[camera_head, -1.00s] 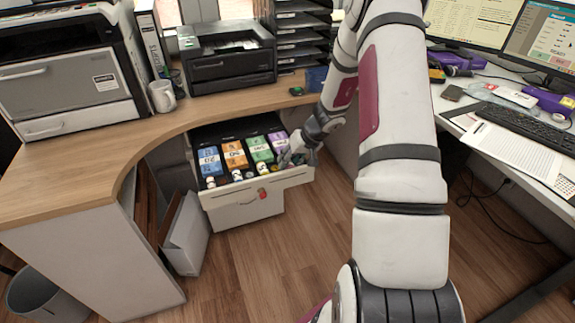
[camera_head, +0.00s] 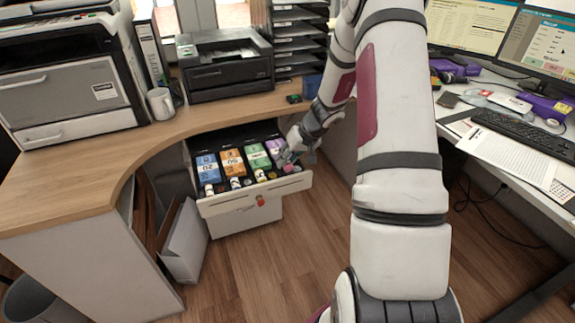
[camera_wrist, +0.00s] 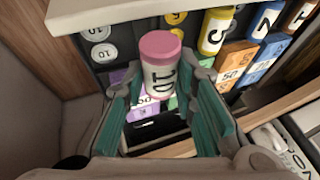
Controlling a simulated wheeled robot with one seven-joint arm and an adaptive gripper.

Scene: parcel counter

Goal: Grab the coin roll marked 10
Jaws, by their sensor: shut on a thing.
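The coin roll marked 10 (camera_wrist: 161,75) is white with a pink end and shows upright between my fingers in the wrist view. My gripper (camera_wrist: 165,88) is shut on it, one teal-padded finger on each side. In the head view my gripper (camera_head: 288,156) is over the right end of the open cash drawer (camera_head: 230,204). Other rolls stand in the drawer, among them a yellow one marked 5 (camera_wrist: 215,32) and a blue one marked 7 or similar (camera_wrist: 264,20).
Banknote stacks in blue (camera_head: 207,168), orange (camera_head: 232,162), green (camera_head: 257,157) and purple lie behind the rolls. The drawer's front wall and the wooden counter (camera_head: 75,182) above bound the space. A printer (camera_head: 228,68) and mug (camera_head: 160,102) stand on the counter.

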